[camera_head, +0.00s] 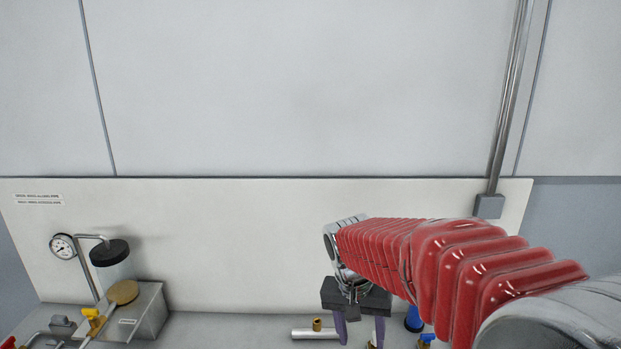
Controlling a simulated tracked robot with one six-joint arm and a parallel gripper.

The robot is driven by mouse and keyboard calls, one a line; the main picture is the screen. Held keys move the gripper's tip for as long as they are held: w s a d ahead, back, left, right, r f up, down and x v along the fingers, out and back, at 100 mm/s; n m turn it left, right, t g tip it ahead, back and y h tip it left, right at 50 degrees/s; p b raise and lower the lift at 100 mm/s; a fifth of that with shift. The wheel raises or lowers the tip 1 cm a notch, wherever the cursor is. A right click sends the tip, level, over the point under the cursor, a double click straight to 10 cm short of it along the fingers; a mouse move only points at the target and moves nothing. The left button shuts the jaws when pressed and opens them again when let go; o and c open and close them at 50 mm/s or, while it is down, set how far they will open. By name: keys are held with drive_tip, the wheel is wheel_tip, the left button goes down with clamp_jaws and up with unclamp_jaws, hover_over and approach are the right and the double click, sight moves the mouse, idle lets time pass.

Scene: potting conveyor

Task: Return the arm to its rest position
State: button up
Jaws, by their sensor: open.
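My arm, covered by a red ribbed sleeve (460,265), reaches in from the lower right. My gripper (360,335) hangs at its end, pointing down, with two purple fingers spread apart. The gripper is open, and nothing shows held between the fingers. The fingertips are close to the bottom edge of the picture. A silver tube with a brass fitting (316,326) lies on the bench just left of the fingers; I cannot tell whether they touch.
Blue fittings (414,320) sit right of my gripper. A white backboard (230,240) stands behind.

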drive_tip(key=s+d+r+n+t+y, duration=0.1)
drive_tip(key=s+r, duration=0.3)
drive_tip(key=s, duration=0.5)
drive_tip(key=s+d+r+n+t, duration=0.2)
drive_tip(key=s+d+r+t, duration=0.1)
drive_tip(key=s, duration=0.6)
drive_tip(key=shift+d+r+t+y, duration=0.4)
drive_tip(key=shift+d+t, duration=0.1)
drive_tip(key=shift+d, duration=0.15)
drive_tip(key=shift+c, duration=0.2)
